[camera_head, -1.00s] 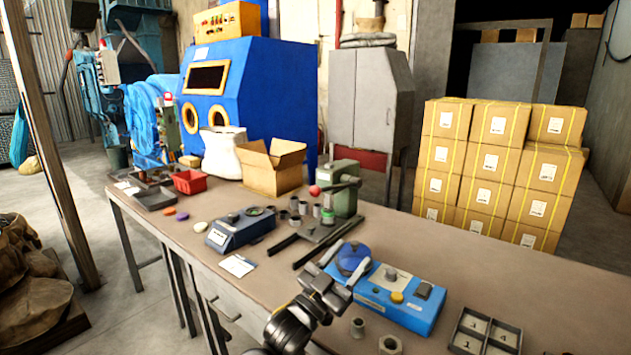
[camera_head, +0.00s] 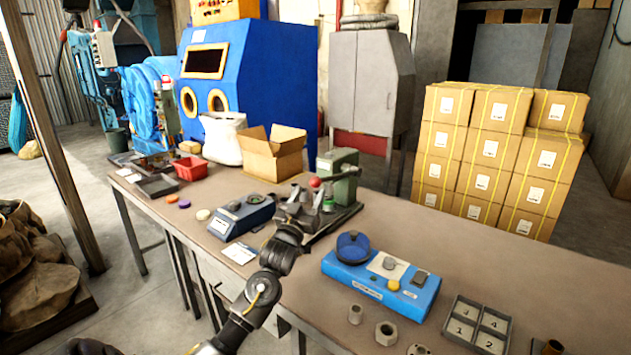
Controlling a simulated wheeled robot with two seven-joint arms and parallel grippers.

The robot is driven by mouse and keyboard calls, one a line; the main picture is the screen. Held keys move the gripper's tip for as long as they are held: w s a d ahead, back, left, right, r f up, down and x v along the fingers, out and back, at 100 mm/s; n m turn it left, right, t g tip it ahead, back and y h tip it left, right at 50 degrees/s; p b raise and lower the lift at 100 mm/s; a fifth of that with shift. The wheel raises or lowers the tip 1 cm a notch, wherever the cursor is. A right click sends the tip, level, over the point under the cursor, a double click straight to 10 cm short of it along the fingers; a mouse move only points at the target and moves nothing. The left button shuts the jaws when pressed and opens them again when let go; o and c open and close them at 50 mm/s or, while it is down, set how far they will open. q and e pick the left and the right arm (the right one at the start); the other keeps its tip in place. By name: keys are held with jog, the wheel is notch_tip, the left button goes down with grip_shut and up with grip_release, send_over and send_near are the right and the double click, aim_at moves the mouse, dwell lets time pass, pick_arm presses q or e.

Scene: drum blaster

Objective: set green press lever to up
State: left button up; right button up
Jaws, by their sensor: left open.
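The green press (camera_head: 343,180) stands on the workbench, right of the cardboard box. Its lever ends in a red ball knob (camera_head: 315,182), which shows on the press's left side, with the lever pointing toward me. My left gripper (camera_head: 303,200) is open just in front of the press, with its fingers close below and beside the red knob. I cannot tell whether they touch it. The gripper hides part of the press's base and the small grey parts beside it.
On the workbench (camera_head: 455,265), a small blue device (camera_head: 243,215) sits left of my gripper. A blue box with a round blue dial (camera_head: 380,284) lies to the right. A numbered tray (camera_head: 478,324) and nuts are near the front. An open carton (camera_head: 272,155) stands behind.

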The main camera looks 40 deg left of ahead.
aim_at(313, 186)
pick_arm(q)
jog(key=x, duration=0.6)
pick_arm(e)
jog(key=shift+s+d+f, duration=0.15)
jog(key=shift+s+d, duration=0.15)
jog(key=shift+s, duration=0.25)
jog(key=shift+s+d+f, duration=0.1)
jog(key=shift+s+d, duration=0.15)
jog(key=shift+s, duration=0.3)
pick_arm(q)
grip_shut()
jog(key=shift+p, duration=0.35)
pick_arm(e)
jog(key=shift+r, duration=0.1)
